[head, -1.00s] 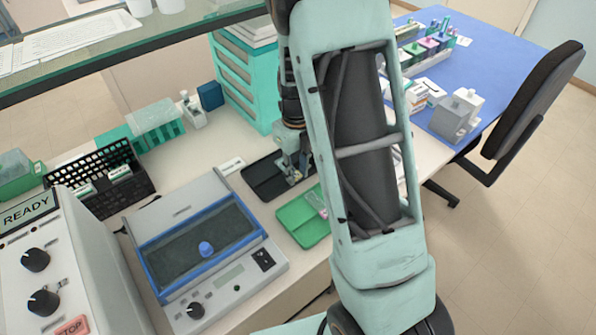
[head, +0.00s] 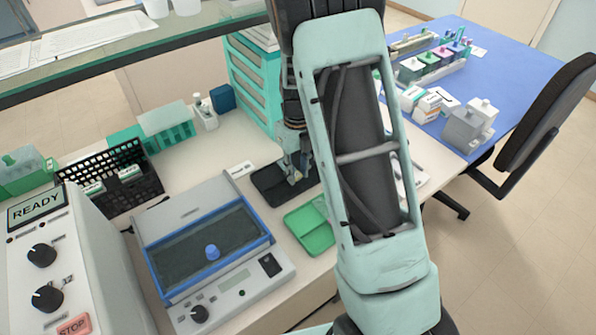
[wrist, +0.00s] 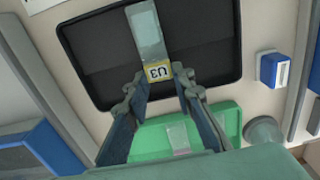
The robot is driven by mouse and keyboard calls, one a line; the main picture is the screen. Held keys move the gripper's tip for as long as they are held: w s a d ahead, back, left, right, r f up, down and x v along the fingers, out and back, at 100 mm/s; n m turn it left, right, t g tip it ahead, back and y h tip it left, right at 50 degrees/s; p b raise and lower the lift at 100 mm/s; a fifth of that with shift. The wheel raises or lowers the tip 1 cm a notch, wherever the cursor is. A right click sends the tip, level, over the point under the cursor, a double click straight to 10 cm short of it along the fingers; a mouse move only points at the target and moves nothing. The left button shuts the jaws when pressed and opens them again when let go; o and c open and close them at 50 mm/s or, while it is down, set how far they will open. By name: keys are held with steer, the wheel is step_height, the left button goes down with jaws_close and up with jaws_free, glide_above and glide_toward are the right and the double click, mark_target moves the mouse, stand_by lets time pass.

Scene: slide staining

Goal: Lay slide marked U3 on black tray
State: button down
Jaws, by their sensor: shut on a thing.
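The slide marked U3 (wrist: 149,38) shows in the wrist view as a clear strip with a yellow label end. My gripper (wrist: 160,78) is shut on that label end, and it also shows in the head view (head: 294,174). The clear end points away from the fingers, over the black tray (wrist: 205,62). The slide looks low and within the tray's outline; I cannot tell whether it touches the tray floor. In the head view the black tray (head: 266,184) is partly hidden by my gripper, and the slide cannot be made out.
A green tray (head: 316,238) sits just in front of the black tray; in the wrist view it holds another slide (wrist: 179,139). A blue-rimmed staining device (head: 235,280) stands to the left. A black rack (head: 150,185) is farther left, and teal drawers (head: 247,85) stand behind.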

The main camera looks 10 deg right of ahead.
steer(key=shift+f, duration=0.25)
stand_by(0.4)
steer(key=c, duration=1.6)
jaws_free()
step_height(320, 180, up, 12)
steer(key=shift+r, duration=0.1)
